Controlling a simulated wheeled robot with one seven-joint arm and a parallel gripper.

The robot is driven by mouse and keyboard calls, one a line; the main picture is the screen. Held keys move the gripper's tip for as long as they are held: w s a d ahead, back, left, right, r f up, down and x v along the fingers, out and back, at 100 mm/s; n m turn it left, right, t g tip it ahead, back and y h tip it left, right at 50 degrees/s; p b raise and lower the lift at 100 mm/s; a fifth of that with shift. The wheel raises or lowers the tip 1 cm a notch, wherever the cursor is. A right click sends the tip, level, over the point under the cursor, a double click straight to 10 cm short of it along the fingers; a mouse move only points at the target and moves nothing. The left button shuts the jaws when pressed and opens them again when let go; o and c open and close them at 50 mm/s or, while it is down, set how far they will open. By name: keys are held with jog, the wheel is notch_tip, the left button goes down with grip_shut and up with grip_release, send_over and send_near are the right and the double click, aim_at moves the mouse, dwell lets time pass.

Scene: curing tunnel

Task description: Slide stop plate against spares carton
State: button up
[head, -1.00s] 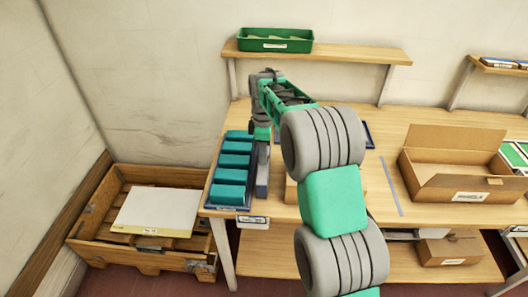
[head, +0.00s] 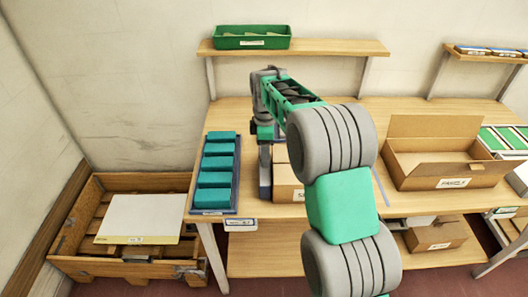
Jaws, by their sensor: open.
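The stop plate appears to be the narrow grey upright piece (head: 265,181) on the bench, right of the blue tray with a clear gap between them. The spares carton (head: 288,186) is a brown box directly to its right, with only the letter S of its label showing; my arm hides the rest. The plate looks right up against the carton's left side, but I cannot tell whether they touch. My gripper (head: 264,143) is open and low over the plate's far end. Its fingertips are small and partly hidden by my arm.
A blue tray (head: 231,211) of several teal blocks stands at the bench's left edge. An open carton (head: 448,172) stands to the right, past a grey-blue strip (head: 380,187). A green bin (head: 252,44) sits on the shelf above. A wooden crate (head: 60,265) is on the floor, left.

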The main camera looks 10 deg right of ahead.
jog(key=shift+r, duration=0.1)
notch_tip(320, 180, up, 8)
jog(key=shift+f+b, duration=0.25)
jog(key=shift+b, duration=0.25)
jog(key=shift+r, duration=0.1)
jog(key=shift+s+r, duration=0.1)
jog(key=shift+s, duration=0.05)
jog(key=s+d+r+m+t, duration=0.1)
jog(key=s+r+m, duration=0.1)
jog(key=s+m, duration=0.3)
jog(key=s+d+r+m+t, duration=0.1)
jog(key=s+r+m, duration=0.1)
jog(key=s, duration=0.5)
jog(key=s+f+m+t, duration=0.1)
jog(key=s+f+m, duration=0.2)
jog(key=s, duration=0.4)
jog(key=s+d+f+m, duration=0.1)
jog(key=s+f+m, duration=0.2)
jog(key=s+m, duration=0.3)
jog(key=shift+s+f+t, duration=0.3)
jog(key=shift+s+t, duration=0.1)
jog(key=shift+s, duration=0.35)
